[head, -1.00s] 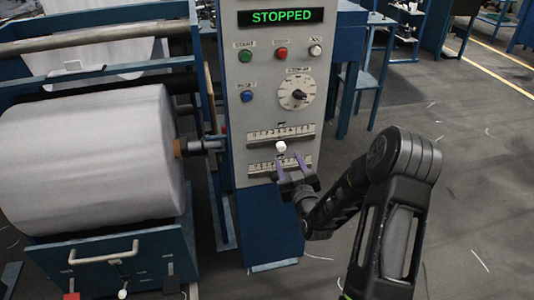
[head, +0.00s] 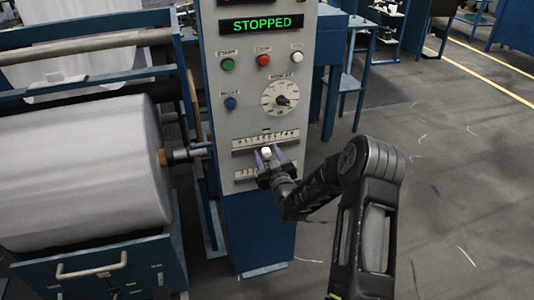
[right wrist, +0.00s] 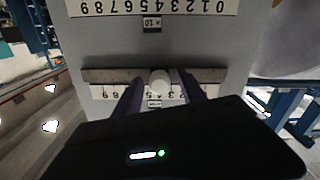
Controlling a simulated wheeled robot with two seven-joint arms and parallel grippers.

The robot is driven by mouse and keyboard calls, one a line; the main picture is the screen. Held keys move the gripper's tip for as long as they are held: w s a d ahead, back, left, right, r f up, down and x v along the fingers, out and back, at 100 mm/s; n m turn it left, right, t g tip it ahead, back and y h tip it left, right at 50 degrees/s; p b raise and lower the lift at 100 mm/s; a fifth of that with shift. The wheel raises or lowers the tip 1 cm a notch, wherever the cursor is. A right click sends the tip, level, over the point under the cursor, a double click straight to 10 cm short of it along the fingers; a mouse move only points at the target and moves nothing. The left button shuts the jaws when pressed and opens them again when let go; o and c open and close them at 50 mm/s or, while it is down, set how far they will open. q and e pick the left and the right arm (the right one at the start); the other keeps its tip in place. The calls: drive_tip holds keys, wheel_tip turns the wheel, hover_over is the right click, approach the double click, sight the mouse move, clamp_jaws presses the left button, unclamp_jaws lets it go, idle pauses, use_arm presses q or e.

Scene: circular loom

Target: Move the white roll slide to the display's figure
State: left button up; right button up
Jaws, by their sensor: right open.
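The white roll slide's round knob (head: 266,153) is on the slotted scale strip of the grey control panel (head: 225,115). It also shows in the right wrist view (right wrist: 160,81), in front of a grey slot with a printed number scale. My right gripper (head: 269,153) is open. Its two purple fingers stand on either side of the knob, apart from each other; whether they touch it I cannot tell. The green STOPPED display (head: 262,24) is above; a red display (head: 232,2) over it is cut off by the frame edge. My left gripper is not in view.
A second number scale (right wrist: 150,6) shows in the wrist view. Start, stop and other buttons and a round dial (head: 280,98) sit above the slides. A large white roll (head: 80,165) on a blue frame stands left. Open floor lies right.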

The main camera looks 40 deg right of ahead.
drive_tip(key=shift+w, duration=0.1)
drive_tip(key=shift+c, duration=0.6)
clamp_jaws()
idle(0.8)
